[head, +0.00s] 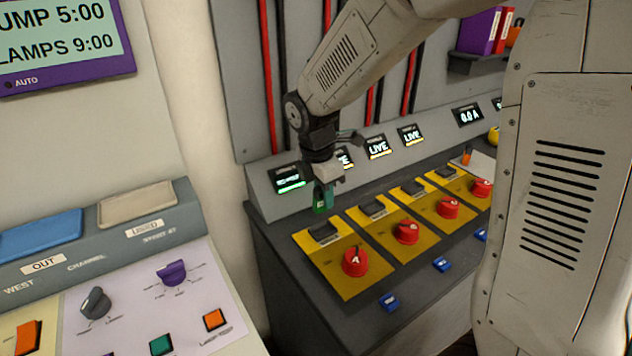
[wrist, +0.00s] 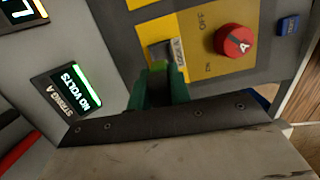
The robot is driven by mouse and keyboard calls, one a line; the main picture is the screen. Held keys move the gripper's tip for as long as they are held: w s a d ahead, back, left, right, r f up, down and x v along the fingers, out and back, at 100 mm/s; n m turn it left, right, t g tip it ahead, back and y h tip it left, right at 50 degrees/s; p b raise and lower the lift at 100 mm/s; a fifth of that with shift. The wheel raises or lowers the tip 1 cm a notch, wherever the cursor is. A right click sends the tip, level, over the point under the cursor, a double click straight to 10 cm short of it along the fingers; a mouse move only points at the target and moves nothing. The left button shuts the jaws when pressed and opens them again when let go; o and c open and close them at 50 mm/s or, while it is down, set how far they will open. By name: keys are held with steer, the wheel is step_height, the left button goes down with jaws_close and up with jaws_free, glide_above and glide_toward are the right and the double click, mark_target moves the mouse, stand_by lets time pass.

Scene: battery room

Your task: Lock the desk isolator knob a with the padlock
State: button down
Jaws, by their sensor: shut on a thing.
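Isolator knob A (head: 355,262) is a red round knob on a yellow plate (head: 322,262), the nearest of several on the desk. It also shows in the wrist view (wrist: 233,41), with OFF and ON printed beside it. A dark lock fitting (head: 323,232) sits behind the knob on the same plate; in the wrist view, my fingers and a small label partly hide it.
The string A display (wrist: 78,98) reads NO VOLTS; other displays (head: 378,147) read LIVE. More red knobs (head: 407,231) on yellow plates continue to the right. Blue tags (head: 389,301) line the front. A separate control console (head: 125,280) stands at the left.

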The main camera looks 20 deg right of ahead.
mark_target(319, 187)
steer(key=shift+f+n, duration=0.2)
steer(key=shift+n, duration=0.2)
steer(key=shift+f, duration=2.65)
steer(key=shift+d, duration=0.15)
steer(key=shift+f, duration=0.65)
steer(key=c, duration=1.6)
jaws_free()
steer(key=shift+o, duration=0.2)
steer(key=shift+s+a+r, duration=0.1)
steer(key=shift+a+r, duration=0.2)
steer(key=shift+r, duration=1.5)
steer(key=shift+s+a+r, duration=0.1)
steer(key=shift+a+r, duration=0.15)
steer(key=shift+r, duration=1.55)
steer(key=shift+a+r, duration=0.3)
steer(key=shift+r, duration=1.5)
